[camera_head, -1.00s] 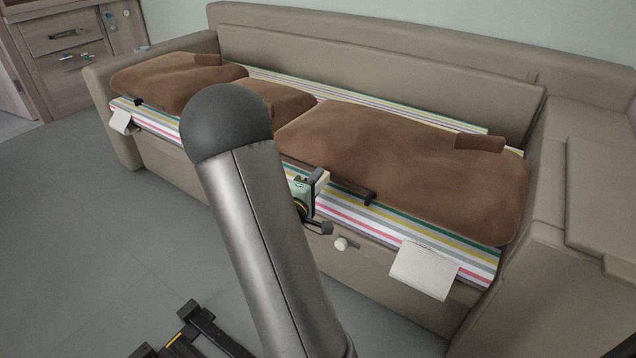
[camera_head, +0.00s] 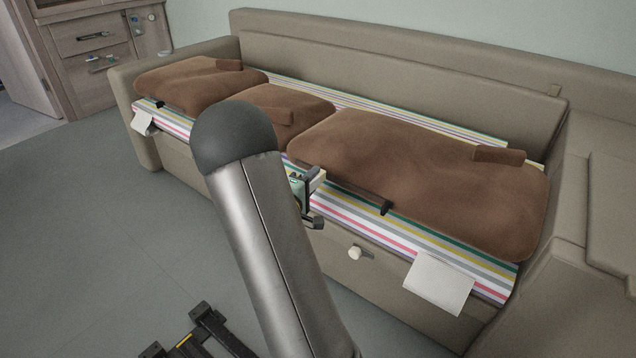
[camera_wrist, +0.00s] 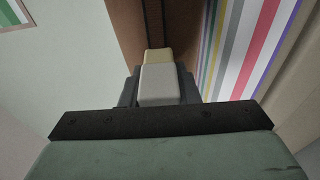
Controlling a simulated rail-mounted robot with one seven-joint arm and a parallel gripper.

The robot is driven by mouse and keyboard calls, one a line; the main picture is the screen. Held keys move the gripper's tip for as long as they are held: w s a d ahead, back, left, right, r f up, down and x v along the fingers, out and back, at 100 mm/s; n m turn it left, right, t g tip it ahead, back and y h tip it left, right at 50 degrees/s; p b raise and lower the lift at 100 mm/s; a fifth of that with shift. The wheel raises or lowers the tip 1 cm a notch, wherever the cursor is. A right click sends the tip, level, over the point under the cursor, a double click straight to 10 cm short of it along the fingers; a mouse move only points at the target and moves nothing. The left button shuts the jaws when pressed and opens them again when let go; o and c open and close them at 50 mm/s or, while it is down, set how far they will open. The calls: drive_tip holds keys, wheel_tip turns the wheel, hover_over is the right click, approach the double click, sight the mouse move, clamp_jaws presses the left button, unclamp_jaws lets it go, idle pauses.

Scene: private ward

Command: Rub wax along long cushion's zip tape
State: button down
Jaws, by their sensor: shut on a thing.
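The long cushion (camera_head: 420,175) is brown and lies flat at the right end of the couch. Its dark zip tape (camera_head: 345,188) runs along the front edge, with a black end piece (camera_head: 384,208). In the wrist view a dark zip line (camera_wrist: 152,18) runs up brown cloth. My gripper (camera_head: 312,212) is at the couch's front edge, by the cushion's left front part, partly hidden by my arm. In the wrist view my gripper (camera_wrist: 158,92) is shut on a pale grey block with a cream-yellow tip, apparently the wax (camera_wrist: 158,56). The tip is at the zip line; contact is unclear.
Two other brown cushions (camera_head: 200,82) (camera_head: 290,110) lie to the left. All lie on a striped cover (camera_head: 440,245) on the beige couch (camera_head: 400,70). A white card (camera_head: 440,284) and a pale knob (camera_head: 355,253) are on the couch front.

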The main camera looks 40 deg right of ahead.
sight(301, 163)
drive_tip(key=shift+w, duration=0.1)
drive_tip(key=shift+w+a, duration=0.15)
drive_tip(key=shift+w, duration=0.95)
drive_tip(key=shift+w+a, duration=0.2)
drive_tip(key=shift+w, duration=0.85)
drive_tip(key=shift+w+a, duration=0.15)
drive_tip(key=shift+w, duration=0.95)
drive_tip(key=w+v, duration=0.1)
drive_tip(key=v, duration=0.6)
drive_tip(key=shift+a, duration=0.15)
drive_tip(key=w+v, duration=0.1)
drive_tip(key=v, duration=1)
drive_tip(key=shift+w+a, duration=0.3)
drive_tip(key=shift+a, duration=0.4)
drive_tip(key=shift+r, duration=0.1)
